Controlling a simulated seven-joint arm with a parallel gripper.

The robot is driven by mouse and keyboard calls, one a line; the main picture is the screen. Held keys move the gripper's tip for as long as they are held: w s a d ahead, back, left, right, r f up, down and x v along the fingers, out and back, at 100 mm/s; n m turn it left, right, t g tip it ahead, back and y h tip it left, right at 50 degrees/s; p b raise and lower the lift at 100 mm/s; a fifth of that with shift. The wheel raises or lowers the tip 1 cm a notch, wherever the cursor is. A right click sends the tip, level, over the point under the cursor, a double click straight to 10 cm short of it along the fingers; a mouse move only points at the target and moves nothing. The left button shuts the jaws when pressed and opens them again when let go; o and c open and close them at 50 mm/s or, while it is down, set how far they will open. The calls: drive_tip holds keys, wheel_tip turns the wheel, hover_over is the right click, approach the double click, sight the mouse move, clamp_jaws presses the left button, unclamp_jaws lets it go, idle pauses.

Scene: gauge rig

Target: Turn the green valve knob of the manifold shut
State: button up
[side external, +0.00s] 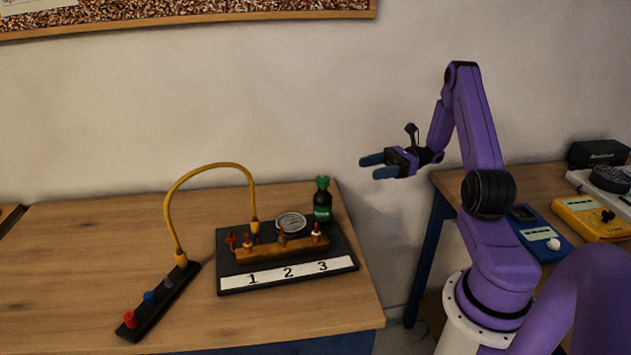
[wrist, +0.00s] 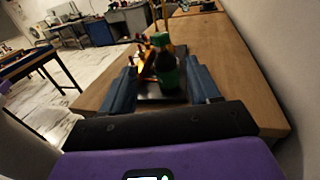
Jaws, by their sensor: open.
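The brass manifold (side external: 270,249) lies on a black board behind a white strip marked 1, 2, 3. Small valve knobs stand along it; the one above the 2 (side external: 282,238) looks dull green, but is too small to tell its turn. A dark bottle (side external: 322,205) with a bright green top stands at the board's back right corner. My gripper (side external: 378,166) is open and empty, in the air to the right of the bottle and slightly higher. In the wrist view the bottle (wrist: 167,75) appears ahead between my open fingers and hides part of the manifold.
A round gauge (side external: 291,223) sits behind the manifold. A second table with meters (side external: 590,217) stands right.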

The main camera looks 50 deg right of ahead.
sight(317, 181)
drive_tip(key=x, duration=1.7)
drive_tip(key=shift+w+a, duration=0.1)
drive_tip(key=shift+a, duration=0.05)
drive_tip(key=c, duration=1)
